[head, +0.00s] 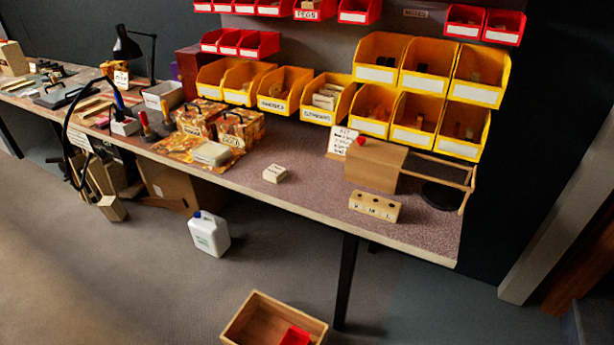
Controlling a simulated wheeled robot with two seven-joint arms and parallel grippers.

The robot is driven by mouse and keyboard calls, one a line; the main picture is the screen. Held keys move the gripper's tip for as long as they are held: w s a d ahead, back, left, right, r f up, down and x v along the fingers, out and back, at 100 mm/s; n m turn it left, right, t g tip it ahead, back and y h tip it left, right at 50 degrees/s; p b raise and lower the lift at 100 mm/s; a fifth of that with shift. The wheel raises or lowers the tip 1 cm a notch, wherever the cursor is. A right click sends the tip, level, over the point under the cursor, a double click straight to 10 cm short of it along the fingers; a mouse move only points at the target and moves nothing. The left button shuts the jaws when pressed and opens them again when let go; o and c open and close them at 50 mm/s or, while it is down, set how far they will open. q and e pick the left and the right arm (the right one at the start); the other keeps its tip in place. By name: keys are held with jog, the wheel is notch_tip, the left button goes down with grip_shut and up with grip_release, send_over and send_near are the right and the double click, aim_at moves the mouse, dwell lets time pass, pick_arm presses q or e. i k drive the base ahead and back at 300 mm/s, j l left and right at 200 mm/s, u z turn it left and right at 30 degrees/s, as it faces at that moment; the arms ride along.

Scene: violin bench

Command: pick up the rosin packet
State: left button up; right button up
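A small pale packet (275,173) with dark lettering on its front lies alone on the bench top, near the front edge at the middle. It may be the rosin packet, but its lettering is too small to read. A larger pale block or stack (211,153) lies to its left on a patterned amber-brown mat. Neither of my grippers shows in the head view, and nothing touches the packet.
The bench (315,205) is clear around the packet. Two amber-patterned boxes (240,129) stand back left, a wooden block with holes (375,206) to the right, and yellow bins (285,92) behind. A wooden crate (258,303) and white jug (209,234) stand on the floor.

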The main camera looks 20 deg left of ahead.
aim_at(275, 174)
jog(key=z, duration=0.4)
jog(key=j+z, duration=0.15)
jog(key=z, duration=0.3)
jog(key=j+z, duration=0.1)
jog(key=z, duration=0.75)
jog(key=j+z, duration=0.1)
jog(key=z, duration=0.3)
jog(key=k+j, duration=0.3)
jog(key=j, duration=0.2)
jog(key=k+j, duration=0.25)
jog(key=j, duration=0.2)
jog(key=k+j+z, duration=0.1)
jog(key=k+j, duration=0.2)
jog(key=j, duration=0.2)
jog(key=k+j, duration=0.3)
jog(key=j, duration=0.15)
jog(key=k+j, duration=0.3)
jog(key=j, duration=0.15)
